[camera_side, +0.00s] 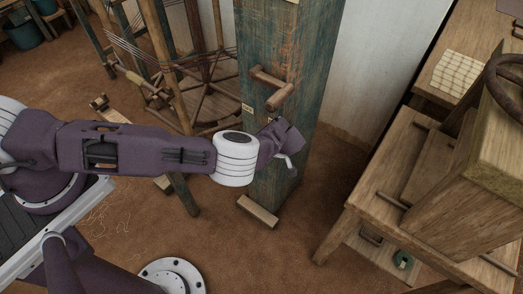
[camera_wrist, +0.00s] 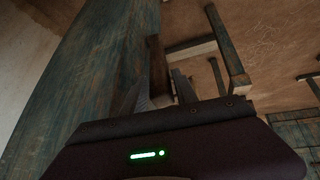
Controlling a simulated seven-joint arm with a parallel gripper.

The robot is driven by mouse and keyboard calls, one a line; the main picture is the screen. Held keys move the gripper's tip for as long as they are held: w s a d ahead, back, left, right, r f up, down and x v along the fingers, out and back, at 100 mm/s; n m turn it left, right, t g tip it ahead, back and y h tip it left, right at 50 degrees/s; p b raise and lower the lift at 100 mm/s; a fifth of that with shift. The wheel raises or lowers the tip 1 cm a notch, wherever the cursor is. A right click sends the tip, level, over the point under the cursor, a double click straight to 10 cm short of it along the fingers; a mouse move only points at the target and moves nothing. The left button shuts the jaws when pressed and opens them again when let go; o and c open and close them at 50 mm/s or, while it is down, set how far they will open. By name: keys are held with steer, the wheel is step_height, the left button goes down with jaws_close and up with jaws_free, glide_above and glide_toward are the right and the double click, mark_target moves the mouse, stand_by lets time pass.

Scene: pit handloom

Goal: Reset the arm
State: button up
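The task names no object besides my arm. In the side view my arm reaches from the left toward a worn blue-green wooden post (camera_side: 262,60). My gripper (camera_side: 291,166) is at its end, in front of the post's lower part, angled downward; one pale finger shows there. In the wrist view two grey fingers of my gripper (camera_wrist: 165,92) stand apart, and I see nothing held. The post (camera_wrist: 80,80) fills the left of that view. A brown wooden block (camera_wrist: 157,66) shows between and beyond the fingertips. Whether the gripper touches the post I cannot tell.
Wooden pegs (camera_side: 270,85) stick out of the post above my gripper. A wooden bench (camera_side: 385,190) stands at the right. A wheel-like wooden frame with threads (camera_side: 203,80) stands behind my arm. Brown floor (camera_side: 240,262) is open in front of the post.

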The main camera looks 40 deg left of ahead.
steer(key=v, duration=0.4)
